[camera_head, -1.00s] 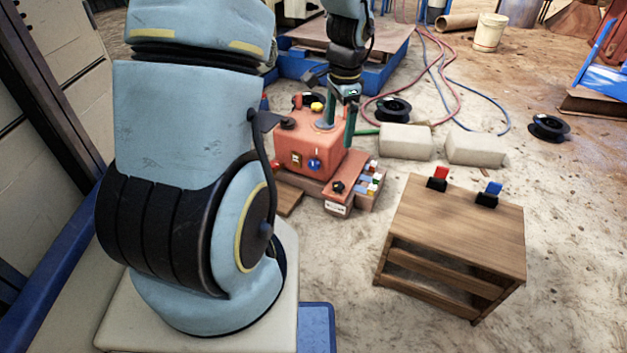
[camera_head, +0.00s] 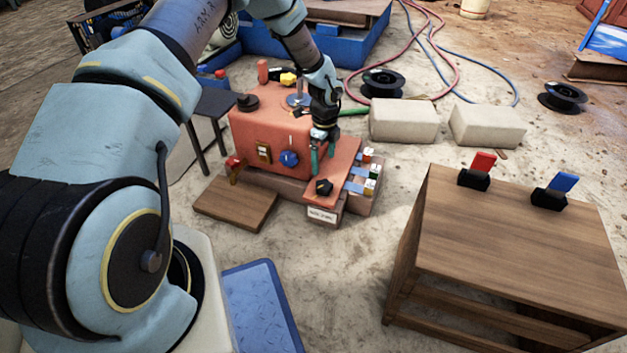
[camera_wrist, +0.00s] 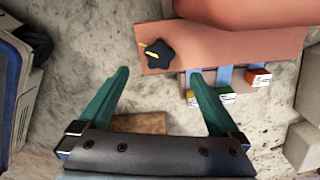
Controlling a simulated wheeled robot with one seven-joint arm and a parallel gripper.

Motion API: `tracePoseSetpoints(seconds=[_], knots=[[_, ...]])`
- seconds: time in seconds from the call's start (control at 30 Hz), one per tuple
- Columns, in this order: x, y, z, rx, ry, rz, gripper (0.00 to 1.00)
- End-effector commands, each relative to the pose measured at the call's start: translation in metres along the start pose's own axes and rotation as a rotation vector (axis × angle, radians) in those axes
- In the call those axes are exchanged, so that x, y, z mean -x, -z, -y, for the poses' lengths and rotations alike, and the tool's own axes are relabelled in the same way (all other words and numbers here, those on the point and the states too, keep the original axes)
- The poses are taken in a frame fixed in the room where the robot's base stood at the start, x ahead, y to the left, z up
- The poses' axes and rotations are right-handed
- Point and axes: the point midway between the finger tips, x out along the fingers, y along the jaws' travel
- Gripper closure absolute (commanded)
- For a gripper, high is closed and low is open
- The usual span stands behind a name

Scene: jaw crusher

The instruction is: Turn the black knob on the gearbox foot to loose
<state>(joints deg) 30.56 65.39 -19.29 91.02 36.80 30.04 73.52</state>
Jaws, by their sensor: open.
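The black knob (camera_head: 323,187) sits on the orange foot plate (camera_head: 336,172) at the front right of the orange gearbox (camera_head: 268,138). In the wrist view the knob (camera_wrist: 159,53) is star-shaped with a yellow mark, and a small yellow-orange mark lies on the plate beside it. My gripper (camera_head: 322,160) is above the foot, just behind the knob in the head view. In the wrist view my gripper's green fingers (camera_wrist: 160,72) are wide apart and empty, with the knob beyond the gap between their tips. A white label on the foot is too small to read.
A blue knob (camera_head: 289,158) and a red-handled part (camera_head: 234,163) are on or near the gearbox front. Small coloured blocks (camera_head: 370,171) line the foot's right side. A wooden stand (camera_head: 520,235) with red and blue levers stands at right. Pale blocks (camera_head: 404,120) lie behind.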

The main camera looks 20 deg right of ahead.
Motion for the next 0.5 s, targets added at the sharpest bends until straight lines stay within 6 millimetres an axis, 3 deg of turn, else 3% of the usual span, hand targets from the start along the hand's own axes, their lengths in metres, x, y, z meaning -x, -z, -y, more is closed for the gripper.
tracePoseSetpoints(seconds=[0.5], knots=[[-0.087,-0.001,-0.001,0.004,-0.001,0.0,0.01]])
